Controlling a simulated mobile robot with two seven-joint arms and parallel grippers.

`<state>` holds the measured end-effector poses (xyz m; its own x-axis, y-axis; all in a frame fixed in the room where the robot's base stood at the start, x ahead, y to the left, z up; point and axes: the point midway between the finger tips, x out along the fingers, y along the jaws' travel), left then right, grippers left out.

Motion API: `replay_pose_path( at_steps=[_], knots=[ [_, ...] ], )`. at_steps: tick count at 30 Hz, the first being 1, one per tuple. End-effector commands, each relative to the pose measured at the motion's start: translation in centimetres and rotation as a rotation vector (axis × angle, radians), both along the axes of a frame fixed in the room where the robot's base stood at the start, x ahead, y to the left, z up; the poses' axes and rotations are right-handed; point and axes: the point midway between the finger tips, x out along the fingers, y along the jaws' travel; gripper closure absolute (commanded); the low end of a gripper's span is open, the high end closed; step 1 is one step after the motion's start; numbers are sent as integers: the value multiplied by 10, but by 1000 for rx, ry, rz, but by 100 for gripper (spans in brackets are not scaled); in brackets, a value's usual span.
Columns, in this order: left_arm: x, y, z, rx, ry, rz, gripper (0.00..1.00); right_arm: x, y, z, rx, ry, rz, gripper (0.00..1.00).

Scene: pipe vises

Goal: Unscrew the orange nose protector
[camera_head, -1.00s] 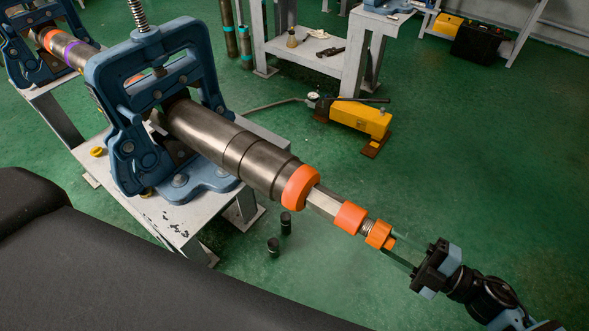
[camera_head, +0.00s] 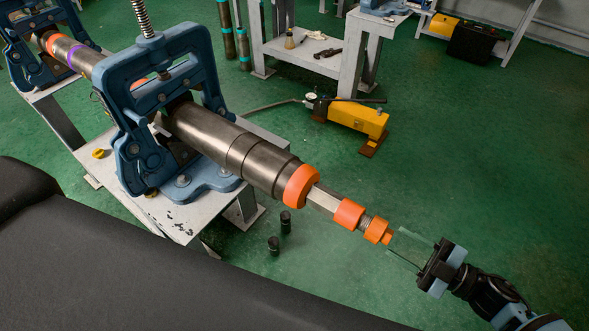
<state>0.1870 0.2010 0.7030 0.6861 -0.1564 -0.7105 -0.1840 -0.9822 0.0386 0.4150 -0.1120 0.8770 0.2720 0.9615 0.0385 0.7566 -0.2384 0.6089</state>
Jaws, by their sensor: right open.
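The orange nose protector (camera_head: 375,231) sits on the threaded tip at the right end of the tool. Left of it on the same shaft are an orange collar (camera_head: 348,213) and a larger orange ring (camera_head: 300,186). The grey steel tool body (camera_head: 235,150) is held in the blue pipe vise (camera_head: 160,90). My right gripper (camera_head: 402,247) is open, with thin clear fingers pointing at the protector. It is a little to the right of the protector, with a small gap visible between them. My left gripper is not in view.
A yellow hydraulic pump (camera_head: 358,118) with a gauge stands on the green floor. Two small black cylinders (camera_head: 286,222) stand below the tool. The vise table (camera_head: 170,205) is at left. Floor around my right gripper is clear.

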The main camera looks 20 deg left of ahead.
Motion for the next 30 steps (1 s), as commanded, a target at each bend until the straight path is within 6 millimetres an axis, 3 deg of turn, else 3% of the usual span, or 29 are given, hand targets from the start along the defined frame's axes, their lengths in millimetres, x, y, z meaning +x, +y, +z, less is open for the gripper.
replay_pose_path(
  at_steps=[3, 15, 25, 30],
  knots=[
    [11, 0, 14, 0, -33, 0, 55, 2, 0, 5, 48, 163, 1, 59],
    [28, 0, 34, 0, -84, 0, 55, 1, 0, 3, 203, 701, 1, 59],
    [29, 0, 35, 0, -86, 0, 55, 1, 0, 1, 232, 808, 0, 59],
    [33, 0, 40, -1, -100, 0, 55, 2, 0, 1, 289, 1007, -1, 59]
  ],
)
